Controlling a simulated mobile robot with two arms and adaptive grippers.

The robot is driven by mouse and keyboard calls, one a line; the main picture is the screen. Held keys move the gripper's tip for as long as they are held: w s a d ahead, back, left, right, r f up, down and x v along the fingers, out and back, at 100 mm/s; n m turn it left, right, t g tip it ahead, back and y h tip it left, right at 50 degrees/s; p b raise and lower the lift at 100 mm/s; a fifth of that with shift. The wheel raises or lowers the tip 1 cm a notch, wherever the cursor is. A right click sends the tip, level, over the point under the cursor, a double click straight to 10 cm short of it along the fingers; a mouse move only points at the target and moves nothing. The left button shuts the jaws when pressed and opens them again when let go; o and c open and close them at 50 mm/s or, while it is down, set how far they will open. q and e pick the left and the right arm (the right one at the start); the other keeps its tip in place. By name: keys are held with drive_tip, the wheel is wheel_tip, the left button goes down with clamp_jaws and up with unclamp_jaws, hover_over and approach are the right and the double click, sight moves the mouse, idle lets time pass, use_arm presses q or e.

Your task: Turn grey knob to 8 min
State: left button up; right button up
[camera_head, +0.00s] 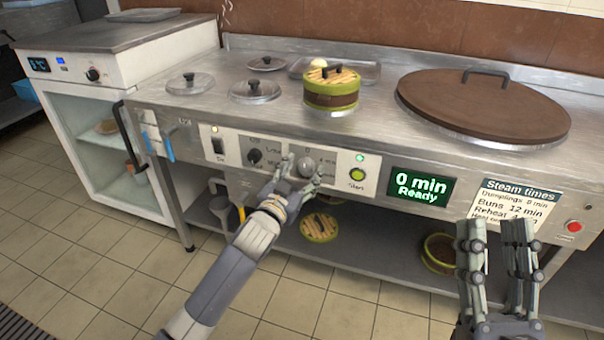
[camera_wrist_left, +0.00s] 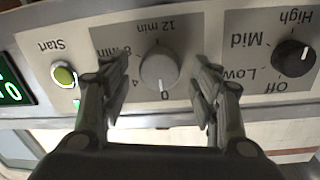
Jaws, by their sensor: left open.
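The grey knob (camera_head: 306,166) is on the front panel of the steel counter. In the left wrist view the knob (camera_wrist_left: 160,70) appears upside down, with its white line toward the 0 mark. The labels 4, 8 min and 12 min ring it. My left gripper (camera_head: 298,172) is open, its fingers on either side of the knob; in the left wrist view the gripper (camera_wrist_left: 160,85) shows gaps between both fingers and the knob. The display (camera_head: 421,186) reads 0 min, Ready. My right gripper (camera_head: 497,245) is open and empty before the counter at the right.
A black knob (camera_head: 254,157) marked Off, Low, Mid, High sits beside the grey one, and the green start button (camera_head: 357,175) is on its other side. A steam times card (camera_head: 513,209) and red button (camera_head: 573,226) are further right. A bamboo steamer (camera_head: 331,90) stands on the counter.

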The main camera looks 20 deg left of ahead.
use_arm(q)
drive_tip(key=shift+w, duration=0.15)
drive_tip(key=c, duration=1.1)
